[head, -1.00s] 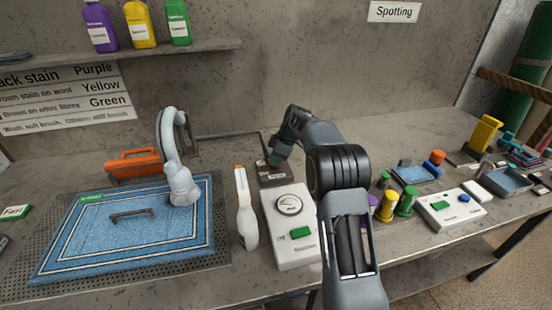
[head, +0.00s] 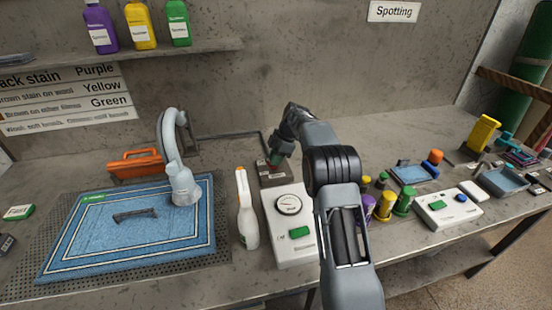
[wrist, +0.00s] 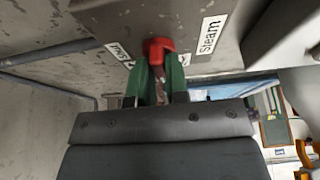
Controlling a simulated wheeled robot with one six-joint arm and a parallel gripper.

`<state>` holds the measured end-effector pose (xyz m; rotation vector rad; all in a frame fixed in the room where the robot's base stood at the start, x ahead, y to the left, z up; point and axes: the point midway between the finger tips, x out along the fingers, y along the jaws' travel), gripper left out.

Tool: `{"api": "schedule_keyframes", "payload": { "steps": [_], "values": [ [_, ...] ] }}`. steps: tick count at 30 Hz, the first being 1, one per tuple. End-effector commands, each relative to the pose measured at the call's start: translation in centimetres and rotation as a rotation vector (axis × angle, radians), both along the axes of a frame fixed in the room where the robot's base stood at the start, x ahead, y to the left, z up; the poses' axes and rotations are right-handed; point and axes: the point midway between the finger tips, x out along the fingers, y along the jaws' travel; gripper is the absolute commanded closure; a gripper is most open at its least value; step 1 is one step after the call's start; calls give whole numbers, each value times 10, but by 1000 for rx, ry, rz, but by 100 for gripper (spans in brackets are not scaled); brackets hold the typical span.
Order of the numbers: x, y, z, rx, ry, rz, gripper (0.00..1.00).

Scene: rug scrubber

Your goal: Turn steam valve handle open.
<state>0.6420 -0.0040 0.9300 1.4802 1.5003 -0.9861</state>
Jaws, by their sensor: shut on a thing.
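The steam valve has a red handle (wrist: 158,47), seen in the wrist view between the tips of my gripper's green fingers. My gripper (wrist: 160,72) is shut on this handle. A label reading "Steam" (wrist: 208,36) is to the right of the handle, and a second label, partly hidden by the fingers, is to its left. In the head view my gripper (head: 275,160) reaches down to the dark valve base (head: 272,178) at the back of the bench. The handle is mostly hidden there, so its exact angle is hard to tell.
Colored containers (head: 386,205) stand right of my arm.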

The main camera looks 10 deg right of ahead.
Motion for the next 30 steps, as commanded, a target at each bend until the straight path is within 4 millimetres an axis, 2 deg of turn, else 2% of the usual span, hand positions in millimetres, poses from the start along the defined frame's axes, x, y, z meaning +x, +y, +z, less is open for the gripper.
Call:
{"api": "schedule_keyframes", "payload": {
  "steps": [1,5,6,13,23,26,30],
  "values": [
    [-2,0,-6,-1,14,6,100],
    [-2,0,-6,-1,14,6,100],
    [-2,0,-6,-1,14,5,81],
    [-2,1,-5,0,11,3,60],
    [0,-2,1,-1,3,-1,60],
    [0,-6,11,-1,2,-1,60],
    [1,-16,35,-1,0,-1,60]
  ]
}}
